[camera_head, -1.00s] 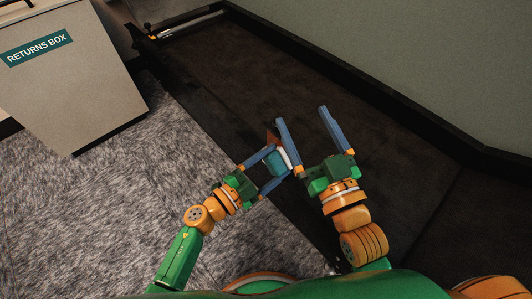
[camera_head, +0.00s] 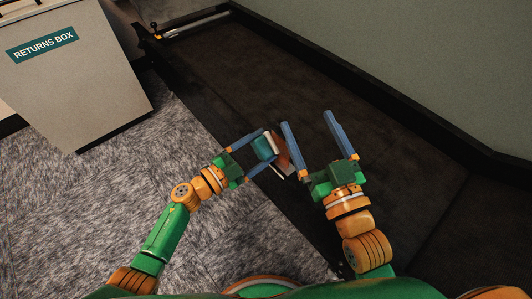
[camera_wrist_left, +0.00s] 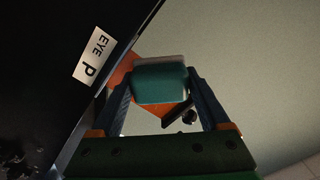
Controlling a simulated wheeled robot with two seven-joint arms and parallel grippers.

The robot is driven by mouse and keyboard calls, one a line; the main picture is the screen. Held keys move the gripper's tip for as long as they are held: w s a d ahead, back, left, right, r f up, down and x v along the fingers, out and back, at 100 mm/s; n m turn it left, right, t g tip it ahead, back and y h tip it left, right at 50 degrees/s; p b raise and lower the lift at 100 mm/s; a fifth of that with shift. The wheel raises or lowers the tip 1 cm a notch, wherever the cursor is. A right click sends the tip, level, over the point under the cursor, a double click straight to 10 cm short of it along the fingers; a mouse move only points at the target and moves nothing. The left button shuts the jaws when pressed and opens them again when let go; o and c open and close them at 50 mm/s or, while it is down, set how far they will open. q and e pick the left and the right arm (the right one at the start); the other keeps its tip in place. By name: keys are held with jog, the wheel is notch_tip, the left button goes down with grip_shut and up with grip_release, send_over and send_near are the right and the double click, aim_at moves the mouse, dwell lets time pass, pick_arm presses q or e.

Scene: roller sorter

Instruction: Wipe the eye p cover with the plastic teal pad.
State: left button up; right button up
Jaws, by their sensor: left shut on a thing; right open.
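My left gripper (camera_head: 270,152) is shut on the teal pad (camera_head: 264,146), which has a pale layer on its far side. In the left wrist view the pad (camera_wrist_left: 160,84) sits between the two blue fingers. An orange-brown piece (camera_wrist_left: 121,73) shows behind the pad, beside a white label reading "EYE P" (camera_wrist_left: 94,57). The same piece shows in the head view (camera_head: 281,152) just past the pad. I cannot tell whether the pad touches it. The pad hides much of it, and no separate cover is clear. My right gripper (camera_head: 307,120) is open and empty, just right of that piece.
A grey returns box (camera_head: 85,90) stands at the upper left on the carpet. A wide dark sunken bed (camera_head: 230,80) with raised edges runs across the middle to a plain wall on the right.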

pick_arm(q)
jog(key=shift+s+a, duration=0.1)
jog(key=shift+a, duration=0.1)
jog(key=p+v, duration=0.2)
jog(key=v, duration=0.2)
jog(key=shift+s+a+r, duration=0.1)
jog(key=shift+s+a, duration=0.1)
jog(key=shift+a, duration=0.05)
jog(key=shift+s+a, duration=0.3)
jog(key=shift+a, duration=0.1)
jog(key=p+v, duration=0.1)
jog(key=v, duration=0.2)
